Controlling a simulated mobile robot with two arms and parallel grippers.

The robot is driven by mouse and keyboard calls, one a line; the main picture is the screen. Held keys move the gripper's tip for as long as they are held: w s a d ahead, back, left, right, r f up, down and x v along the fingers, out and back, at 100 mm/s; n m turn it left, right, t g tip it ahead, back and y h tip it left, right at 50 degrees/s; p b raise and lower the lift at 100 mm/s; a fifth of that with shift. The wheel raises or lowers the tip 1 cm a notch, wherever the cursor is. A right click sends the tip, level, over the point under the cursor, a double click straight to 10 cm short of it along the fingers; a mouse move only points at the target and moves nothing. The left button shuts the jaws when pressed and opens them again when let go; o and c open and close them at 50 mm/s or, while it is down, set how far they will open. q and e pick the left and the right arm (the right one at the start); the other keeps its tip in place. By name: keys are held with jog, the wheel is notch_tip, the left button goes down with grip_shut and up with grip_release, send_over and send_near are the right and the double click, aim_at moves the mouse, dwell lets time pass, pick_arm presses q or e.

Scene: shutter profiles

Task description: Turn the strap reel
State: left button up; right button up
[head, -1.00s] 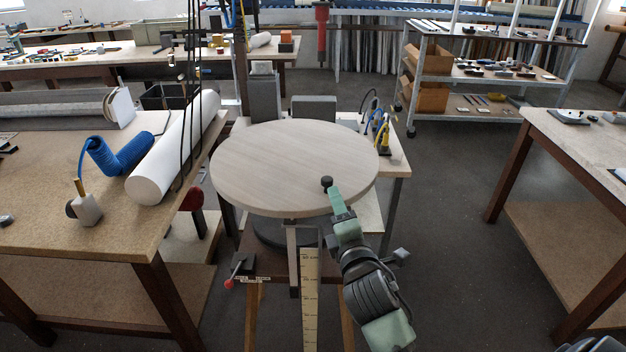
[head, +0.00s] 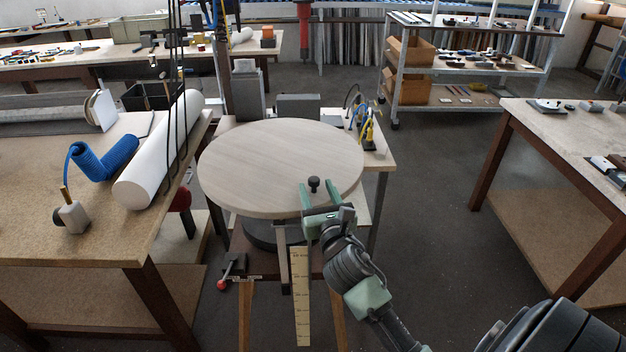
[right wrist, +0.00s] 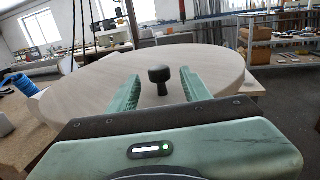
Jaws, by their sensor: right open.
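The strap reel is a round, pale wooden disc (head: 270,165) lying flat on a stand. A black knob (head: 314,184) stands up near its front right edge. My right gripper (head: 317,187) reaches in from the lower right with two green fingers spread apart. In the right wrist view the knob (right wrist: 159,78) stands between the open fingers (right wrist: 158,80), with a visible gap on both sides. The fingers do not grip it. The disc (right wrist: 100,60) fills the middle of that view. My left gripper does not show.
A bench at the left holds a white roll (head: 160,150) and a blue coiled hose (head: 102,158). A small lever with a red knob (head: 222,284) and a yellow ruler (head: 300,300) are below the disc. Another table (head: 560,125) stands right, with open floor between.

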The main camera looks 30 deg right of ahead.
aim_at(315, 187)
jog(key=shift+x, duration=1.6)
grip_shut()
